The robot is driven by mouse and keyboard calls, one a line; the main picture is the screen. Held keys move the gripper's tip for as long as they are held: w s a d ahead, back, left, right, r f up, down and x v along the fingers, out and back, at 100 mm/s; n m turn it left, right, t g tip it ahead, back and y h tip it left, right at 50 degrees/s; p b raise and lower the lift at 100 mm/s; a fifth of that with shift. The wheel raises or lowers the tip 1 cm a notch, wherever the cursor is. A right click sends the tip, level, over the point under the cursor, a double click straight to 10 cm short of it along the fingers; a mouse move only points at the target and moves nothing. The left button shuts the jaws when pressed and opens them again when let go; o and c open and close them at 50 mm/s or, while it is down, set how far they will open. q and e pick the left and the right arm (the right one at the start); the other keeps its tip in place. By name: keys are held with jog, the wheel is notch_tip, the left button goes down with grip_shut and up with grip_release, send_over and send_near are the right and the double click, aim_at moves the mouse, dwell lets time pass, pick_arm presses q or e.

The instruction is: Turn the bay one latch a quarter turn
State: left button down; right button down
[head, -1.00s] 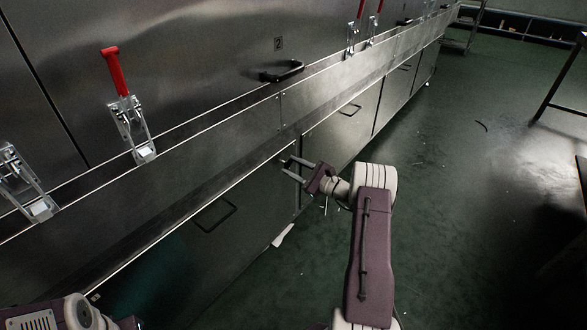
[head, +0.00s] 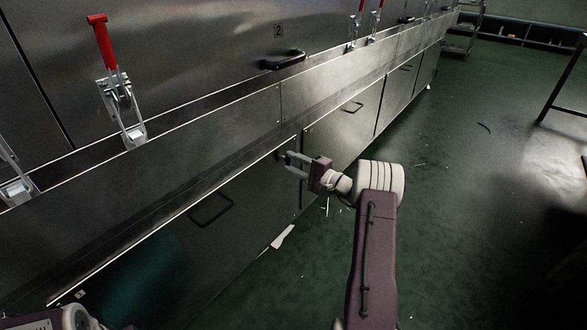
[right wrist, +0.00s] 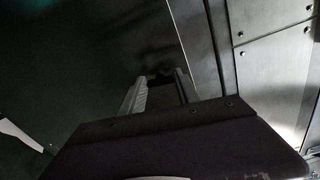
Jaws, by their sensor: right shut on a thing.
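The lower door panel (head: 150,255) with a dark pull handle (head: 211,209) is shut in the head view. My right gripper (head: 288,160) is at this panel's upper right corner. Its fingers are shut on the bay one latch, a small dark part that shows between the fingertips in the right wrist view (right wrist: 160,76). The fingers hide most of the latch in the head view, and its exact angle cannot be told. My left gripper is not in view; only part of my left arm shows at the bottom left.
Red-handled toggle clamps (head: 120,100) stand along the ledge above. A black handle (head: 283,60) sits below the number 2 plate (head: 279,31). More lower panels (head: 345,115) run to the right.

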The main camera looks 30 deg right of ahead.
jog(key=shift+f+n+b, duration=0.15)
jog(key=shift+n+b, duration=0.6)
jog(key=shift+n, duration=0.15)
jog(key=c, duration=0.9)
grip_release()
